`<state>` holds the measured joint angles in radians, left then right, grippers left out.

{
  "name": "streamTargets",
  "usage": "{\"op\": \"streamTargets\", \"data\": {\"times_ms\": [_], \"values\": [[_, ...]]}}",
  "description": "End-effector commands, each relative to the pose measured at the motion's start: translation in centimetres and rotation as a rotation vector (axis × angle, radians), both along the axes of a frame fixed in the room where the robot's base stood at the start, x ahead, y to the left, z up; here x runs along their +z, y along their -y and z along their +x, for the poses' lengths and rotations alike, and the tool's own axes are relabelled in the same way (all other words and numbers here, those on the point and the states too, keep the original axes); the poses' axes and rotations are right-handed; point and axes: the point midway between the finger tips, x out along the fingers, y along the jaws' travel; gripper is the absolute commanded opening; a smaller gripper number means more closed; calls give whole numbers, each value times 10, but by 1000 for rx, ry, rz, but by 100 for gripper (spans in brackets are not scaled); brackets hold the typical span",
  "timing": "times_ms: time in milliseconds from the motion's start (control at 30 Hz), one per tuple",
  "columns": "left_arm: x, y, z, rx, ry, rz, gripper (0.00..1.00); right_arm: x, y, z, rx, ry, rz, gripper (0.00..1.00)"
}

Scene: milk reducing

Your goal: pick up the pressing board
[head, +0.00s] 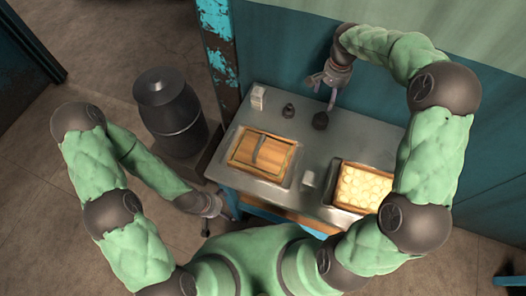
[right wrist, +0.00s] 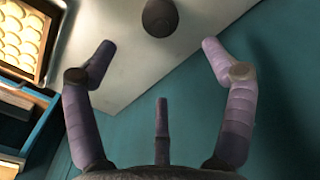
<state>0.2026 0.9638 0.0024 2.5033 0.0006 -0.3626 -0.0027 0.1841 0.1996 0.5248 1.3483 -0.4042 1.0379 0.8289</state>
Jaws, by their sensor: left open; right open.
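A wooden board with a dark handle strip, which looks like the pressing board (head: 270,150), lies in a shallow wooden tray (head: 237,155) on the left part of the metal table. My left gripper (head: 222,218) is open and empty, low at the table's left front corner, apart from the board. My right gripper (head: 322,96) is open and empty over the back of the table. A small dark rounded object (head: 320,121) is just in front of its fingers and also shows in the right wrist view (right wrist: 159,18), beyond and between the fingertips.
A wooden box of round pale pieces (head: 360,187) sits on the table's right side. A small pale block (head: 309,178), a white carton-like item (head: 258,97) and another small dark object (head: 288,111) stand on the table (head: 345,135). A dark metal can (head: 172,115) stands left.

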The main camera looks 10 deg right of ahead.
Motion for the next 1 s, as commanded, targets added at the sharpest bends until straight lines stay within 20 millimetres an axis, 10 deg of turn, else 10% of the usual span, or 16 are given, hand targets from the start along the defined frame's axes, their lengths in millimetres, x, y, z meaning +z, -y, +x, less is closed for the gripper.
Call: {"op": "streamTargets", "data": {"times_ms": [400, 567, 1000], "values": [[0, 0, 0, 0, 0, 0, 100, 0, 0, 0, 0, 0, 0, 84], [0, 0, 0, 0, 0, 0, 100, 1, -12, 0, 13, 1, 2, 50], [-5, 0, 0, 0, 0, 0, 100, 6, -213, -66, 209, -1, 10, 50]]}}
